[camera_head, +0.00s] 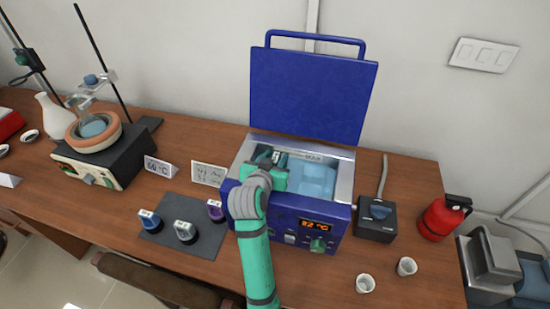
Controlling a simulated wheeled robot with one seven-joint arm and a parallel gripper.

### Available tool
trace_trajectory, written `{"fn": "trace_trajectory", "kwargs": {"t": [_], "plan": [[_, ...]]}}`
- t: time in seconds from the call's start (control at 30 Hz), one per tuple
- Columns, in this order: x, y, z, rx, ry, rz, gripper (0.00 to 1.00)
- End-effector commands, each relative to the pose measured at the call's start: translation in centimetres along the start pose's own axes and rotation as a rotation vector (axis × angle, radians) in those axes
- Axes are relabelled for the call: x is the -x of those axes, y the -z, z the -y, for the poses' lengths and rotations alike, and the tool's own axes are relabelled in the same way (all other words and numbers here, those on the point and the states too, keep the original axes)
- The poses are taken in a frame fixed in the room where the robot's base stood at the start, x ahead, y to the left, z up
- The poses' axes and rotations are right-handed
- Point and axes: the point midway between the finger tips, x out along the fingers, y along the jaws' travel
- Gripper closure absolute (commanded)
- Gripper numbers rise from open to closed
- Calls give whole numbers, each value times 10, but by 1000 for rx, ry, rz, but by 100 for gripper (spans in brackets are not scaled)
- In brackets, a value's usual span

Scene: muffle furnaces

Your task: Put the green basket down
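My green arm reaches over the front of an open blue water bath (344,190). My gripper (272,158) is at the left part of the bath's opening, small and partly covered by my own wrist. I cannot tell whether its fingers are open or shut, or whether they hold anything. I cannot make out a green basket apart from my green arm; the wrist may hide it. Light blue water or blocky shapes (318,178) show in the right part of the bath. The bath's blue lid (312,95) stands upright behind it.
A dark mat (200,240) with several small coloured-base objects lies left of the bath. A hotplate (105,160) with a flask and stand is farther left. A dark control box (375,222), red extinguisher (440,220) and two white cups (366,284) are at right.

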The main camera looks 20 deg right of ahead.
Motion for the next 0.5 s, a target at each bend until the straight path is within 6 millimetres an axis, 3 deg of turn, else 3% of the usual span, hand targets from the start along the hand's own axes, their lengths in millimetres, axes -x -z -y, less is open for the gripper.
{"fn": "trace_trajectory", "kwargs": {"t": [0.17, 0.5], "plan": [[9, 2, 0, 0, 1, -1, 63], [72, 3, -2, -1, -2, -3, 63]]}}
